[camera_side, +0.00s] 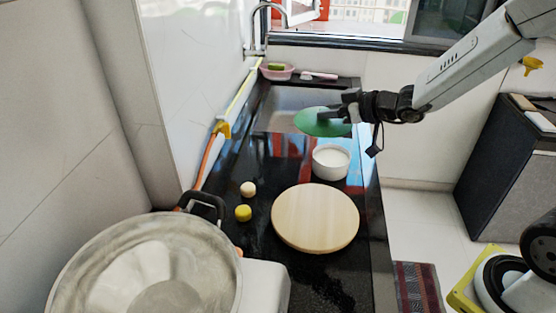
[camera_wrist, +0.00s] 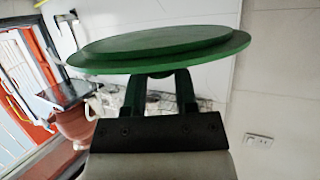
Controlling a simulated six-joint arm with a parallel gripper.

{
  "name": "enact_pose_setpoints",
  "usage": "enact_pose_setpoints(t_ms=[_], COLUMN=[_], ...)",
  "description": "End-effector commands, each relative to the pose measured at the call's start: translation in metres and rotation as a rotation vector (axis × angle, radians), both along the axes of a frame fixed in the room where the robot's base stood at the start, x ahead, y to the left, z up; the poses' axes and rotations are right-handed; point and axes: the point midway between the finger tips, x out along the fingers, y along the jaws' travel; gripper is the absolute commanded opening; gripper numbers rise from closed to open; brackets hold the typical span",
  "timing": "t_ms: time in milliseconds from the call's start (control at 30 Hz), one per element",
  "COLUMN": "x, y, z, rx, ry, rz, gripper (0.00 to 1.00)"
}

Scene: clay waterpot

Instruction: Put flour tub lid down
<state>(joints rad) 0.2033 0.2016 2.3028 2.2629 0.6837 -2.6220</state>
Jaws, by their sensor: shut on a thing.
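The flour tub lid is a round green disc (camera_side: 322,123). It also fills the upper middle of the wrist view (camera_wrist: 160,45). My gripper (camera_side: 344,108) is shut on the lid and holds it up in the air, above the far part of the black counter. In the wrist view the two fingers (camera_wrist: 160,88) meet under the lid, at a grip part mostly hidden by them. A white round tub (camera_side: 331,162) with white contents stands open on the counter, below and slightly right of the lid in the side view.
A round wooden board (camera_side: 315,218) lies on the black counter (camera_side: 262,185) nearer the camera. Two small round items, one pale (camera_side: 248,189) and one yellow (camera_side: 243,213), sit left of it. A large metal pot (camera_side: 150,270) is front left. A sink (camera_side: 290,105) lies behind.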

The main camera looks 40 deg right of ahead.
Motion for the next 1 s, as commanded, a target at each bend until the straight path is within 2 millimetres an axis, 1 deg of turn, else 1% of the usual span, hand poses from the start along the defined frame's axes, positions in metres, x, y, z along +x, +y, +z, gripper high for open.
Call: enact_pose_setpoints(t_ms=[267,433,567,767,1000], x=[0.020,0.029,0.031,0.026,0.006], y=[-0.021,-0.038,-0.054,-0.082,-0.117], z=[-0.008,-0.019,-0.032,-0.056,-0.088], rx=[0.000,0.001,0.001,0.003,0.003], ry=[0.000,0.001,0.002,0.003,0.002], rz=[0.109,0.203,0.286,0.423,0.578], gripper=[0.00,0.00,0.00,0.00,0.00])
